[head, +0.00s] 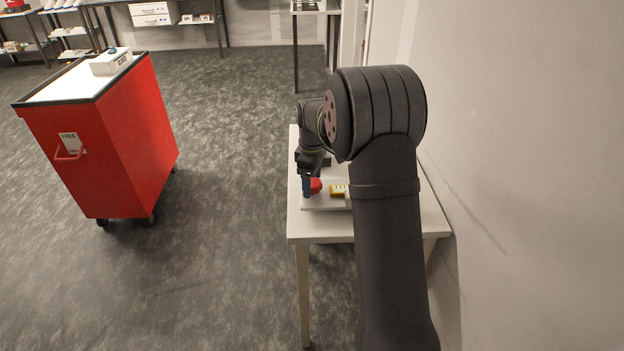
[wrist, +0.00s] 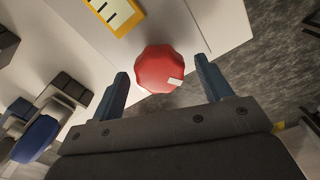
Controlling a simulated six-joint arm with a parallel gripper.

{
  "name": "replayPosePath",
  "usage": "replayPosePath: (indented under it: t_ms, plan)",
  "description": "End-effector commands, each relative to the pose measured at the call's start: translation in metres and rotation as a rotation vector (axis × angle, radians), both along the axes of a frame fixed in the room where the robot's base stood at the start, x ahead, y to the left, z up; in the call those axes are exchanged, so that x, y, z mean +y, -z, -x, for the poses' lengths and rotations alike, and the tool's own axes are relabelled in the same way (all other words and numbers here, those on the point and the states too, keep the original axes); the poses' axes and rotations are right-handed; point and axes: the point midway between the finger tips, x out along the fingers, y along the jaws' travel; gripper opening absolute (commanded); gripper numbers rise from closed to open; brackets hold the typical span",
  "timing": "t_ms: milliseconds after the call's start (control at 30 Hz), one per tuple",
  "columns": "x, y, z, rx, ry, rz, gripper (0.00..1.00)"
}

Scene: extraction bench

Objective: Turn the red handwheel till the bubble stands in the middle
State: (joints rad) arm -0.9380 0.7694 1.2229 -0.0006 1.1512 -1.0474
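The red handwheel (wrist: 160,68) lies ahead of and between my gripper's fingertips in the wrist view, with a pale mark on its rim. It also shows in the head view (head: 316,186), partly hidden by my gripper (head: 306,186). My gripper (wrist: 162,76) has its two blue fingers spread wide, one on each side of the wheel, with gaps showing. The yellow-framed level (wrist: 113,14) is beside the wheel, cut off by the top edge; it also shows in the head view (head: 338,191). Its bubble cannot be made out.
The wheel and level are on a pale plate (head: 322,206) on a white table (head: 340,231). A blue rounded object (wrist: 36,138) and dark blocks (wrist: 66,90) lie at the left of the wrist view. A red cart (head: 130,140) stands apart at left.

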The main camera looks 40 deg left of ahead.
Motion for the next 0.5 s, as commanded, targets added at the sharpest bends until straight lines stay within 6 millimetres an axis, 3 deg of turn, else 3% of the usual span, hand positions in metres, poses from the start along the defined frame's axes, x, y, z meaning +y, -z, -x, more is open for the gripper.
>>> replayPosePath:
  t_ms: [267, 500]
  plan:
    - [0.001, -0.006, 0.000, -0.001, 0.000, -0.003, 0.72]
    - [0.001, -0.050, -0.001, -0.002, 0.000, -0.004, 0.72]
